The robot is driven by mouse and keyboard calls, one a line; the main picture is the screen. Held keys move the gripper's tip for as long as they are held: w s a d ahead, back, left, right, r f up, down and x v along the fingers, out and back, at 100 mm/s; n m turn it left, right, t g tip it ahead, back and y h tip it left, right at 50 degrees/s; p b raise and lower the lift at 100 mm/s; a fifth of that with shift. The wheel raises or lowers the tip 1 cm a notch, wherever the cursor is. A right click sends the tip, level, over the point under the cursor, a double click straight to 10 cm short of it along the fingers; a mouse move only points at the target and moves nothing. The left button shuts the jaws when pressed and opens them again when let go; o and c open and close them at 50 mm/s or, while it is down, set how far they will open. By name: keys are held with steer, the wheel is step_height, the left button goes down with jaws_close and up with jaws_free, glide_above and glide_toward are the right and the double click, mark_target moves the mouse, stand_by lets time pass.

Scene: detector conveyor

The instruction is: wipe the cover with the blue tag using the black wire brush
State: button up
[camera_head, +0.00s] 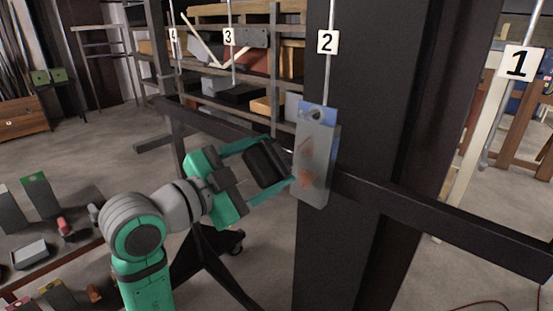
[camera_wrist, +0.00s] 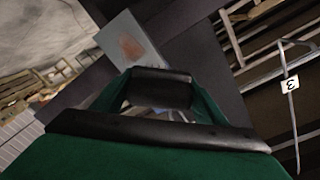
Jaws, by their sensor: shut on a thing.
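The cover is a grey panel (camera_head: 313,185) with a blue tag (camera_head: 302,108) at its top. It hangs upright below the number 2 sign, in front of a dark post, and has reddish-brown smears on its face. In the wrist view the cover (camera_wrist: 113,43) shows beyond the fingers, smear visible. My gripper (camera_head: 283,161) is just left of the cover, its green fingers shut on a black block, which I take to be the black wire brush (camera_head: 264,163). It also shows in the wrist view (camera_wrist: 160,90). Its bristles cannot be made out, nor whether it touches the cover.
A dark horizontal rail (camera_head: 440,224) runs behind the cover. Signs 1 (camera_head: 519,63), 3 (camera_head: 229,37) and 4 (camera_head: 173,37) hang on other rods. Tagged panels, a grey tray (camera_head: 31,253) and small items lie at the lower left. Shelves stand behind.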

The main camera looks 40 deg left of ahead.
mark_target(252, 171)
steer(key=shift+s, duration=0.4)
steer(key=shift+s+a, duration=0.15)
steer(key=shift+s, duration=0.6)
steer(key=shift+s+a, duration=0.1)
steer(key=shift+s, duration=0.65)
steer(key=shift+y, duration=0.5)
steer(key=shift+w+d+f, duration=0.1)
steer(key=shift+w+f, duration=0.75)
steer(key=shift+w, duration=0.25)
steer(key=shift+w+d+f, duration=0.1)
steer(key=shift+w+f, duration=0.8)
steer(key=shift+w, duration=0.2)
steer(key=shift+w+d+f, duration=0.1)
steer(key=shift+w+f, duration=0.75)
steer(key=shift+w, duration=0.25)
steer(key=shift+w+f, duration=0.1)
steer(key=shift+w, duration=0.9)
steer(key=shift+d, duration=0.1)
